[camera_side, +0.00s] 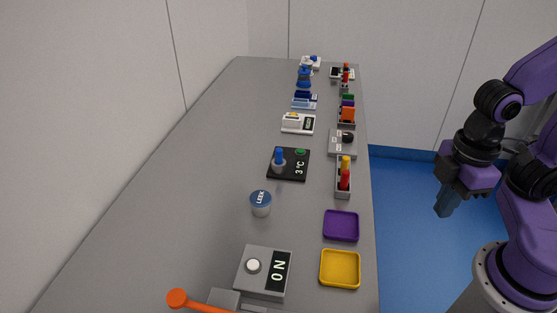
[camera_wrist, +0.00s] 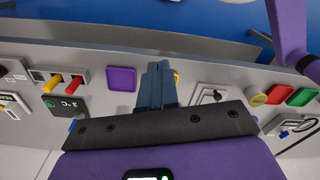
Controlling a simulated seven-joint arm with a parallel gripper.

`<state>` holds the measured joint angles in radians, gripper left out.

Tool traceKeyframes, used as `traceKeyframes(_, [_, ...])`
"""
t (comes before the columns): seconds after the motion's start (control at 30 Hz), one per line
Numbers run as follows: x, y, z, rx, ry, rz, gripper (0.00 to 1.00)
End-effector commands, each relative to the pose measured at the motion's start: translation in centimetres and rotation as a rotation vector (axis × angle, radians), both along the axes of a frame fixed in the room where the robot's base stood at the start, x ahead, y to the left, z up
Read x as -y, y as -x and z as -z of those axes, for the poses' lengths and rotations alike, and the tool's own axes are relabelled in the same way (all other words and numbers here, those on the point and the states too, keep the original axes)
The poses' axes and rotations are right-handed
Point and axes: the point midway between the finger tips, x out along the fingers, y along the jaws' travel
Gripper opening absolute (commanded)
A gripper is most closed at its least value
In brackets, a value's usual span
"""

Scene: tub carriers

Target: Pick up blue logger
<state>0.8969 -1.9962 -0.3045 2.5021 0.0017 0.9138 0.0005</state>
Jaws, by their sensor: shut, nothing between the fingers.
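A blue upright piece (camera_side: 279,156) stands in a grey round holder on a black plate (camera_side: 290,172) with a "3 °C" display. It looks like the blue logger, but I cannot be sure. In the wrist view the black plate (camera_wrist: 62,107) is at the left, and a bit of blue (camera_wrist: 72,124) shows at the edge of my gripper's body. Other blue pieces (camera_side: 304,97) lie further back on the bench. My gripper (camera_side: 444,214) hangs off the bench's right side, well apart from the blue piece. Its fingers (camera_wrist: 159,64) are shut together and empty.
A purple tray (camera_side: 341,238), a yellow tray (camera_side: 340,284) and a rack (camera_side: 342,194) with red and yellow pieces line the right edge. An orange handle (camera_side: 197,303) is in front. The bench's left side is clear.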

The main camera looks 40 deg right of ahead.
Motion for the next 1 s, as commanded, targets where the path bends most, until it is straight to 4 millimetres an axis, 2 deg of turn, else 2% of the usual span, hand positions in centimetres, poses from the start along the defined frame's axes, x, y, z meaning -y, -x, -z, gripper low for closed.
traceKeyframes(0.1, [0.0, 0.0, 0.0, 0.000, 0.000, 0.000, 0.00])
traceKeyframes(0.13, [0.0, 0.0, 0.0, 0.000, 0.000, 0.000, 0.07])
traceKeyframes(0.27, [0.0, 0.0, 0.0, 0.000, 0.000, 0.000, 0.49])
traceKeyframes(0.3, [0.0, 0.0, 0.0, 0.000, 0.000, 0.000, 0.52])
traceKeyframes(0.57, [-0.1, 0.0, 0.0, 0.000, -0.002, 0.002, 0.52])
traceKeyframes(0.67, [-0.8, -0.3, 0.4, -0.004, -0.024, 0.019, 0.52])
traceKeyframes(0.87, [-5.6, -2.4, 2.7, -0.001, -0.171, 0.139, 0.52])
traceKeyframes(1.0, [-9.2, -5.1, 4.5, 0.031, -0.299, 0.276, 0.52])
